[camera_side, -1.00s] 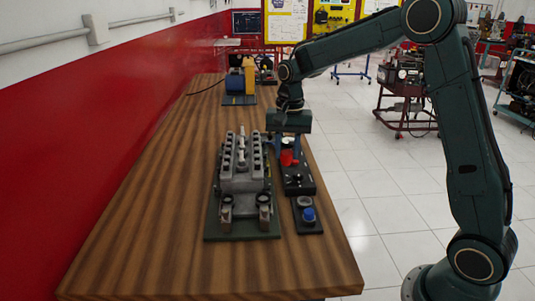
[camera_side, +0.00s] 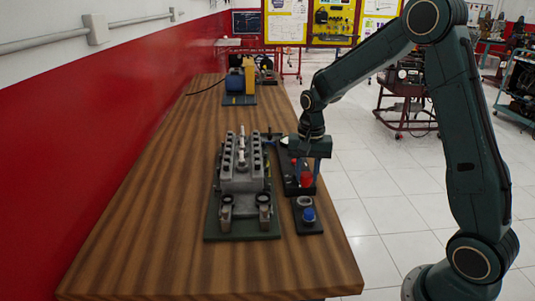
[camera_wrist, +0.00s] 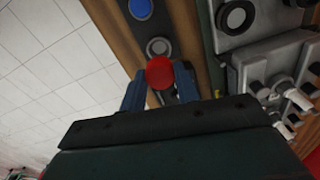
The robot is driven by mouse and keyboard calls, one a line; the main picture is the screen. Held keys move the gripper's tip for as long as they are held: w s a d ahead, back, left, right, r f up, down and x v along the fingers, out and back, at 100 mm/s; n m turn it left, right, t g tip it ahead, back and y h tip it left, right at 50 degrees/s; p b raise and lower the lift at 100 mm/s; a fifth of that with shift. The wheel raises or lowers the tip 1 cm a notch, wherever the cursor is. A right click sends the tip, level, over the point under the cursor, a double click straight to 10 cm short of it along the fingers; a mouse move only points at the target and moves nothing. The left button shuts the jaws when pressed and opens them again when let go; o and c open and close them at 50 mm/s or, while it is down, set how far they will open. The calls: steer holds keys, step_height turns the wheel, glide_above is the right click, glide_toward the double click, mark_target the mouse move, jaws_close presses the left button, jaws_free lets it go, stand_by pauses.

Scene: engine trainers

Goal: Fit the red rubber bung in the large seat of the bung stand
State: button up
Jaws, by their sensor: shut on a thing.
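My gripper (camera_side: 307,176) is shut on the red rubber bung (camera_side: 306,182). In the wrist view the bung's round red top (camera_wrist: 160,73) sits between the two blue fingers. It is above the near end of the long black tray, just behind the bung stand (camera_side: 300,230). The stand is a small dark base with a grey ring-shaped seat (camera_side: 305,201) and a blue bung (camera_side: 308,215) in front of it. In the wrist view the empty grey seat (camera_wrist: 158,46) lies just beyond the red bung. The bung's underside is hidden.
A grey engine block (camera_side: 241,170) on a green base stands close to the left of the stand. A long black tray (camera_side: 291,178) lies behind the stand. The table's right edge is close by, and the front of the table (camera_side: 180,262) is clear.

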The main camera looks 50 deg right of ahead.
mark_target(306, 185)
steer(key=shift+f, duration=2.35)
steer(key=shift+f, duration=0.95)
stand_by(1.5)
steer(key=o, duration=1.4)
steer(key=shift+o, duration=0.2)
steer(key=shift+r, duration=0.15)
steer(key=shift+r, duration=3.4)
